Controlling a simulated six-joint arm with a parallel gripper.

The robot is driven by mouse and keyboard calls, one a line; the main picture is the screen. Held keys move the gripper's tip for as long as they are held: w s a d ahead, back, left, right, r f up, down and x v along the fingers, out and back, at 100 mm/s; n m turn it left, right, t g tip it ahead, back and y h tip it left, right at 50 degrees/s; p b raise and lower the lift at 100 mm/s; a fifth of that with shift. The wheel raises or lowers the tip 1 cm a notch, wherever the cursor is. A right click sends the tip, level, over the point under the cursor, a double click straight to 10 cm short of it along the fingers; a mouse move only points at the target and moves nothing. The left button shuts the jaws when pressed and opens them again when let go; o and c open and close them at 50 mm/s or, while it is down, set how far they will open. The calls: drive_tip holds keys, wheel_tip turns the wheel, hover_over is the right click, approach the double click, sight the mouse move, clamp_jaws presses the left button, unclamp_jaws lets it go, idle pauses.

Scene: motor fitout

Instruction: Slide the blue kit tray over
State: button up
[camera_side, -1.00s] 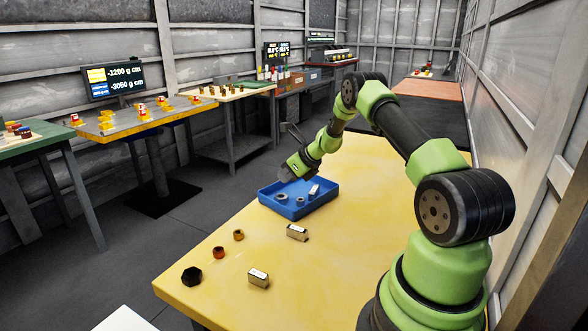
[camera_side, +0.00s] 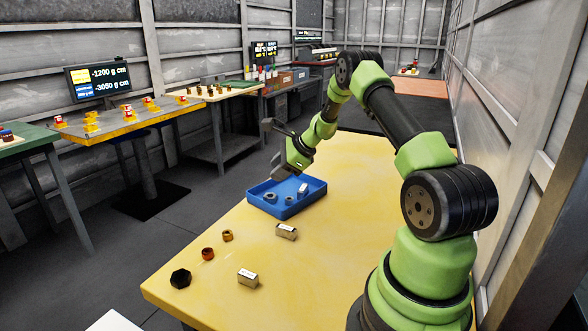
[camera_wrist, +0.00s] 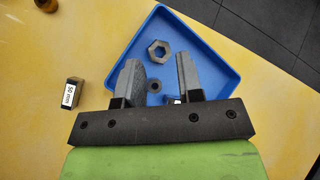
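The blue kit tray (camera_side: 300,209) lies flat on the yellow table, near its far left edge. Grey nuts and a small metal block (camera_side: 303,189) sit inside it. My gripper (camera_side: 268,147) hangs above the tray's far left side. In the wrist view my gripper (camera_wrist: 158,59) is open, with nothing held between its two fingers. The blue kit tray (camera_wrist: 215,65) shows beneath them, with a hex nut (camera_wrist: 159,50) and a smaller nut (camera_wrist: 154,86) between the fingers in the picture. The fingers and palm hide part of the tray.
Two metal blocks (camera_side: 286,231) (camera_side: 248,278), two coppery nuts (camera_side: 227,236) (camera_side: 208,254) and a black hex nut (camera_side: 180,278) lie on the yellow table (camera_side: 330,270) in front of the tray. The table right of the tray is clear. Other benches stand at the back left.

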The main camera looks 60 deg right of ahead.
drive_tip(key=s+m+g, duration=0.1)
drive_tip(key=m+g, duration=0.1)
drive_tip(key=m, duration=0.7)
drive_tip(key=s+r+m+g, duration=0.1)
drive_tip(key=s+m+g, duration=0.1)
drive_tip(key=m, duration=0.7)
drive_tip(key=s+m+g+h, duration=0.1)
drive_tip(key=m+g, duration=0.3)
drive_tip(key=m, duration=0.6)
drive_tip(key=shift+s+a+r, duration=0.15)
drive_tip(key=shift+s+a, duration=0.15)
drive_tip(key=shift+s, duration=0.4)
wheel_tip(320, 180, down, 10)
